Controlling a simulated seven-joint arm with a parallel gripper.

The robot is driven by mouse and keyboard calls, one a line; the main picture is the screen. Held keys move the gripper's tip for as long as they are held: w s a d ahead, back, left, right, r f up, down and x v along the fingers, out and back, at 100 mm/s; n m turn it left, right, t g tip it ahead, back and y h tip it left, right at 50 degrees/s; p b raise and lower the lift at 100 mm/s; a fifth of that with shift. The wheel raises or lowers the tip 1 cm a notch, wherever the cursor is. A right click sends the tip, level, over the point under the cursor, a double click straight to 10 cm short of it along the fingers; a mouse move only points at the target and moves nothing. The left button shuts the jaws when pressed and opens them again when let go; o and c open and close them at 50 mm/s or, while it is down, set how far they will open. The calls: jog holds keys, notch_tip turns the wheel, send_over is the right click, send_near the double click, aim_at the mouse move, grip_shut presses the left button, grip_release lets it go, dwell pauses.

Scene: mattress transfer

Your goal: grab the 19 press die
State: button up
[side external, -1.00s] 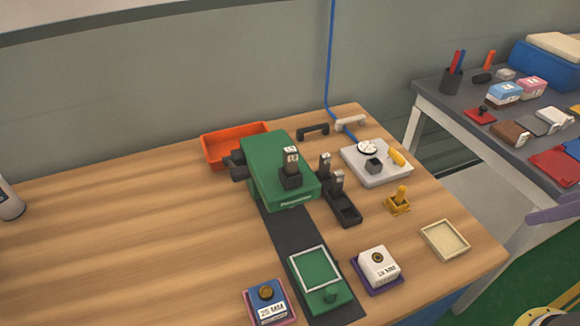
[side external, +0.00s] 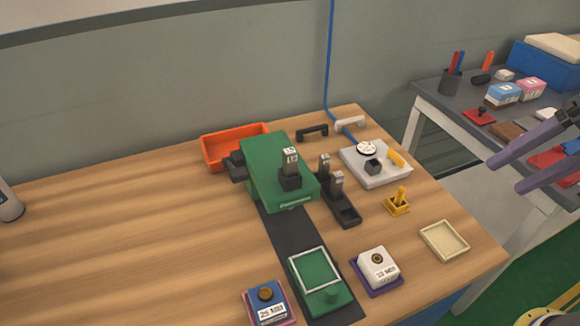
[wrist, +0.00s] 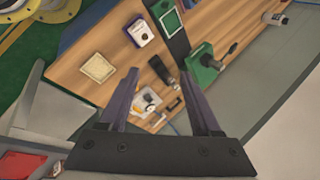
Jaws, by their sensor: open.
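A dark press die with a white numbered top (side external: 290,160) stands upright on the green press (side external: 268,165); its number is not clearly legible. Two similar dies, a rear one (side external: 325,166) and a front one (side external: 337,183), stand in a black rack (side external: 347,214) to the right of the press. I cannot tell which die is 19. My gripper (side external: 505,175) is open and empty at the right edge, over the grey side table, well away from the dies. In the wrist view my gripper (wrist: 160,75) spreads its purple-grey fingers, with the rack (wrist: 160,68) beyond them.
A grey plate (side external: 385,172) with a dial and yellow piece, a small yellow holder (side external: 397,204) and a cream tray (side external: 445,241) lie right of the rack. White (side external: 378,267) and blue (side external: 267,301) blocks stand in front. An orange bin (side external: 222,150) is behind.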

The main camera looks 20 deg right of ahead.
aim_at(284, 157)
jog(key=w+a+r+m+g+y, duration=0.2)
jog(key=w+a+m+y, duration=0.25)
jog(key=w, duration=0.55)
jog(key=w+a+r+m+g+y, duration=0.1)
jog(key=w+a+m+y, duration=0.2)
jog(key=w+a, duration=0.45)
jog(key=w+f+m+g+y, duration=0.1)
jog(key=w+f+m, duration=0.2)
jog(key=w+f, duration=0.75)
jog(key=x, duration=0.8)
jog(key=shift+s+f, duration=0.1)
jog(key=shift+s, duration=0.15)
jog(key=shift+d+f+x, duration=0.1)
jog(key=shift+f+x, duration=0.1)
jog(key=shift+x, duration=0.8)
jog(key=shift+d+f+x, duration=0.1)
jog(key=shift+f+x, duration=0.05)
jog(key=shift+x, duration=0.8)
jog(key=shift+d+f+x, duration=0.1)
jog(key=shift+f+x, duration=0.1)
jog(key=shift+x, duration=0.8)
grip_shut()
jog(key=shift+w+r, duration=0.1)
jog(key=shift+r, duration=0.05)
